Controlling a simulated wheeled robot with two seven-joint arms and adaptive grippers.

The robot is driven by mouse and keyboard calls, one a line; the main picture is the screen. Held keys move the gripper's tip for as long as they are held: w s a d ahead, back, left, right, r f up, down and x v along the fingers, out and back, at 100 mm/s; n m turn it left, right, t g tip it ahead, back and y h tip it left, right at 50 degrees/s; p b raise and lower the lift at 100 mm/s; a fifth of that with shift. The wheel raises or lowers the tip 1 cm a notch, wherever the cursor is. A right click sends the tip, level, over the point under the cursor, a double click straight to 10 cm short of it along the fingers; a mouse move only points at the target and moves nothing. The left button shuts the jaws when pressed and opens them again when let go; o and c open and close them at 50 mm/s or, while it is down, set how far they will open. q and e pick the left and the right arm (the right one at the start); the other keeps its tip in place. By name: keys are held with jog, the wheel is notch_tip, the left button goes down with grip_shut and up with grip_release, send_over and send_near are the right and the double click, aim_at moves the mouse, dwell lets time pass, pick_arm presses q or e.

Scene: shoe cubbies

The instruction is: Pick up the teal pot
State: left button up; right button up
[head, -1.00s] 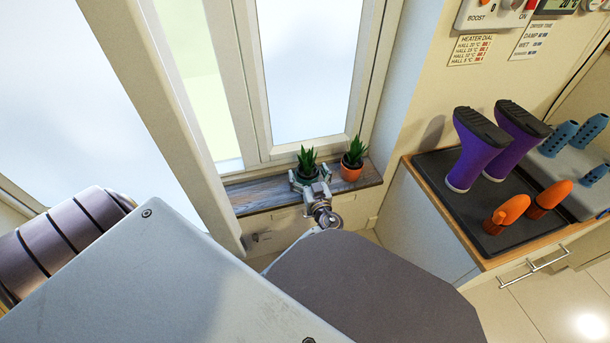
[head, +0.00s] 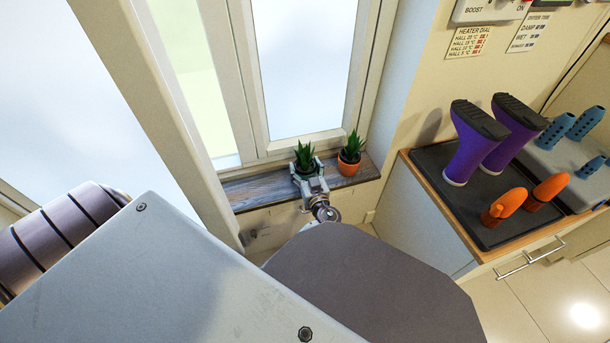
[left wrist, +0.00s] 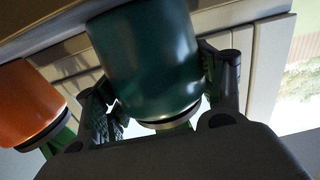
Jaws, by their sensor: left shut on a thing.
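The teal pot (left wrist: 150,62) fills the middle of the left wrist view, between the two fingers of my left gripper (left wrist: 165,95). In the head view the teal pot (head: 304,172) with its spiky green plant is at the windowsill, mostly hidden by the gripper. My left gripper (head: 309,182) is shut on the pot, one finger on each side. I cannot tell whether the pot touches the sill. My right gripper is not in view.
An orange pot (head: 349,164) with a similar plant stands close to the right on the wooden sill (head: 255,192). The window frame (head: 262,150) rises behind. A counter with a dark tray (head: 440,190), purple boots (head: 470,145) and orange objects (head: 525,198) is at the right.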

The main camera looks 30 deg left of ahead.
pick_arm(q)
jog(key=shift+c, duration=0.6)
jog(key=shift+r, duration=0.2)
jog(key=shift+r+p, duration=0.5)
jog(key=shift+r, duration=0.4)
notch_tip(320, 180, up, 6)
jog(key=p, duration=0.2)
jog(key=shift+r+p, duration=0.15)
jog(key=shift+p, duration=0.15)
jog(key=shift+r, duration=0.75)
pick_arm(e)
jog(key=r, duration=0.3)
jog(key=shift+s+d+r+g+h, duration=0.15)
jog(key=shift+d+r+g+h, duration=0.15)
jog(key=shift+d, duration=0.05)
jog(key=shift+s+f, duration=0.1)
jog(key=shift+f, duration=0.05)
pick_arm(q)
jog(key=shift+w, duration=0.1)
